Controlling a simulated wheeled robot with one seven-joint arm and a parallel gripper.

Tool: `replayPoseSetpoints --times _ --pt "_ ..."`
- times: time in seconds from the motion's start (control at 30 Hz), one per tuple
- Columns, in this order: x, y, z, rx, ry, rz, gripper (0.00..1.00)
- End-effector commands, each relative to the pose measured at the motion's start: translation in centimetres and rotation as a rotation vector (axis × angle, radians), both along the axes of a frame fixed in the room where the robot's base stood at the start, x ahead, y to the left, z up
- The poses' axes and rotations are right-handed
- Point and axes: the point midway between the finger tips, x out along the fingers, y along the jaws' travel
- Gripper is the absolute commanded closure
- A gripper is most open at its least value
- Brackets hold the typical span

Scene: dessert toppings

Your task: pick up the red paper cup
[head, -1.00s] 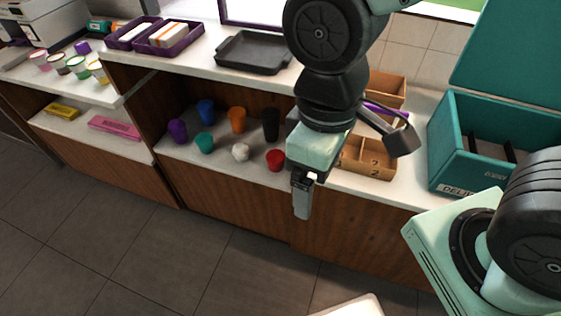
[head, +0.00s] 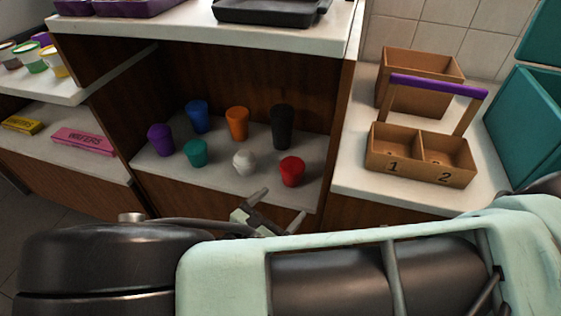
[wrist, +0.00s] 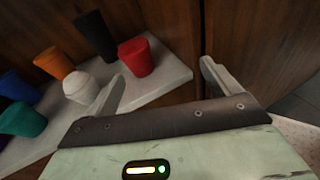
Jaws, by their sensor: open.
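The red paper cup (head: 292,171) stands at the front right of the open shelf, near its front edge. It also shows in the wrist view (wrist: 137,57), beyond my fingers and between them, nearer the left one. My gripper (head: 277,213) is open and empty in front of the shelf, just below and short of the red cup. In the wrist view my gripper's two fingers (wrist: 160,85) are spread wide. Nothing is between them, and they do not touch the cup.
On the shelf (head: 270,189) stand a white cup (head: 244,163) left of the red one, a black cup (head: 282,127) behind it, and orange (head: 237,123), blue, teal and purple cups. The cabinet side wall rises to the right. A two-compartment carrier (head: 420,160) is on the counter.

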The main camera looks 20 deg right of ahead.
Motion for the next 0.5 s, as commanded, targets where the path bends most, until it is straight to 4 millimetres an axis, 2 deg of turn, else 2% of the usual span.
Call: replayPoseSetpoints --times 0.03,0.27,0.37,0.5 --pt "0.6 0.6 -1.6 -0.052 -0.024 0.059 0.11" --pt "2.1 2.3 -2.6 -0.172 -0.079 0.192 0.11" --pt "3.0 1.7 -2.5 -0.180 -0.084 0.199 0.11" --pt "5.0 -0.3 -2.4 -0.181 -0.083 0.196 0.11"
